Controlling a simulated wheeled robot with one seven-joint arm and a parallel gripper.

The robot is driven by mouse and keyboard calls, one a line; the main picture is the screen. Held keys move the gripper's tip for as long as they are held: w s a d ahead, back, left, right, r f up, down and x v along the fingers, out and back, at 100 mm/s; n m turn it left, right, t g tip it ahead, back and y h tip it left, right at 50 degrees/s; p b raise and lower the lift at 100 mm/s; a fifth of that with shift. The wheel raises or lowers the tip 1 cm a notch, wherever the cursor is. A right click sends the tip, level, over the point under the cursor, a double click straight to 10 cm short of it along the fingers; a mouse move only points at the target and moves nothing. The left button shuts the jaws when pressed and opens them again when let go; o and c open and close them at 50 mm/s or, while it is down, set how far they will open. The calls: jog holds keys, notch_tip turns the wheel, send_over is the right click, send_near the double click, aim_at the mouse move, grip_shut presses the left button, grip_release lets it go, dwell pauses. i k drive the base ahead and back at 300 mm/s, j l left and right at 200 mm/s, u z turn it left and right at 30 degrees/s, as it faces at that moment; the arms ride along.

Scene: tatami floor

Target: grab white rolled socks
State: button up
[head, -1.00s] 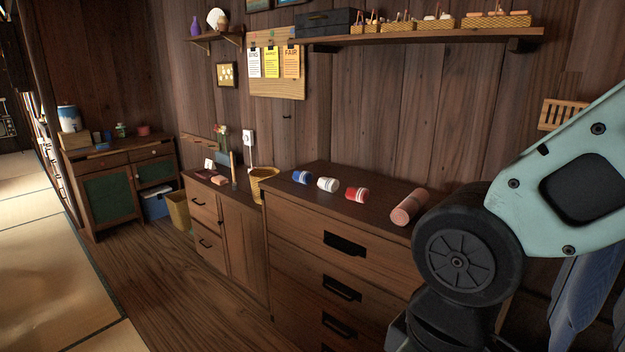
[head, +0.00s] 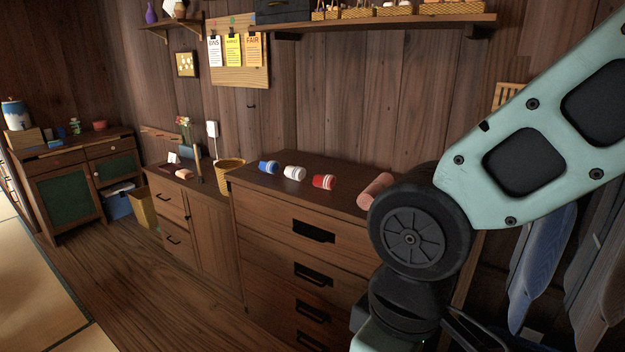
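The white rolled socks (head: 294,173) lie on top of the wooden drawer chest (head: 290,208), between a blue-and-white roll (head: 268,167) on the left and a red-and-white roll (head: 323,181) on the right. They stand apart from both. My arm fills the right side of the head view, in front of the chest's right end. Only a small dark part near the bottom edge may belong to my gripper; its fingertips cannot be made out.
A pink cylinder (head: 375,190) lies at the chest's right end, partly behind my arm. A wall shelf (head: 390,24) with baskets hangs above. A lower cabinet (head: 208,222) with a wicker basket (head: 228,172) stands left. Blue cloth (head: 543,262) hangs at right. Wooden floor at lower left is clear.

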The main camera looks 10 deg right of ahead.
aim_at(298, 173)
jog(key=i+j+z, duration=0.15)
jog(key=i+j, duration=0.2)
jog(key=i, duration=0.3)
jog(key=i+j+z, duration=0.15)
jog(key=i+j, duration=0.3)
jog(key=i, duration=0.2)
jog(key=i+j+z, duration=0.2)
jog(key=i+j, duration=0.3)
jog(key=i, duration=0.15)
